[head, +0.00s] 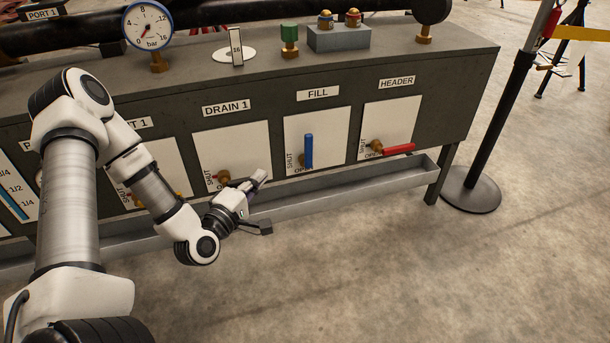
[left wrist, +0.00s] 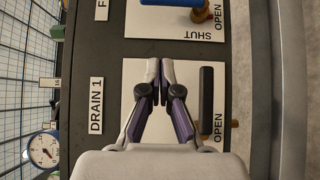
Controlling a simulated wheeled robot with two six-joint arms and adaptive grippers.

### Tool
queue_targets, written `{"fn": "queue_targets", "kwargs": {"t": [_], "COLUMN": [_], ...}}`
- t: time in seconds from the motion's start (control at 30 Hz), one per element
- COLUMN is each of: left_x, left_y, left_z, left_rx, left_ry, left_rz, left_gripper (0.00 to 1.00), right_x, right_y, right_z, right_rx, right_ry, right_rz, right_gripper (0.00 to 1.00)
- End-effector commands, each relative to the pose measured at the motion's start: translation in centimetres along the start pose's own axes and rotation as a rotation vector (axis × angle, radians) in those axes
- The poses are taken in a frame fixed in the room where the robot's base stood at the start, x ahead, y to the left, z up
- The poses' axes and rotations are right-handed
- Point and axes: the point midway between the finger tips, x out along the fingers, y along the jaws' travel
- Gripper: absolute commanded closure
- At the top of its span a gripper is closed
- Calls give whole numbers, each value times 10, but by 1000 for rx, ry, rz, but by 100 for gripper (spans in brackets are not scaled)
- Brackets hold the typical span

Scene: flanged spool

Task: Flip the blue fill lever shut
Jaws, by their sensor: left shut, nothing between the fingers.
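The blue fill lever (head: 308,150) stands upright on the white plate under the FILL label, in the head view. SHUT is printed up the plate's left side and OPEN along its bottom. In the left wrist view the blue lever (left wrist: 185,3) shows only partly, at the top edge. My left gripper (head: 260,177) is shut and empty, in front of the lower right of the DRAIN 1 plate. It is left of and a little below the blue lever, apart from it. In the wrist view its fingertips (left wrist: 160,63) meet over the DRAIN 1 plate. My right gripper is out of view.
The DRAIN 1 black lever (left wrist: 206,105) lies beside my fingers. A red HEADER lever (head: 398,149) points right on the plate beyond FILL. A grey trough (head: 340,190) runs below the plates. A post (head: 505,110) stands right of the bench. Open floor lies in front.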

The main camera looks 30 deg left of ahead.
Motion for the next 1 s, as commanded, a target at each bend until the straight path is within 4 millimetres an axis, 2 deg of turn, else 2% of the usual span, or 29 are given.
{"fn": "queue_targets", "kwargs": {"t": [0.03,0.47,0.67,0.97,1.0], "left_x": [1,7,38,104,109], "left_y": [-5,-2,-5,-5,-7], "left_z": [0,1,2,2,9], "left_rx": [0,3,7,6,8], "left_ry": [0,-4,-5,-5,-7], "left_rz": [5,6,9,9,6], "left_gripper": [100,100,100,100,100], "right_x": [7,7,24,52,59], "right_y": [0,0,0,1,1], "right_z": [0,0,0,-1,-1], "right_rx": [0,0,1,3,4], "right_ry": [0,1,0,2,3], "right_rz": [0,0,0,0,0], "right_gripper": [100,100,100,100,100]}}
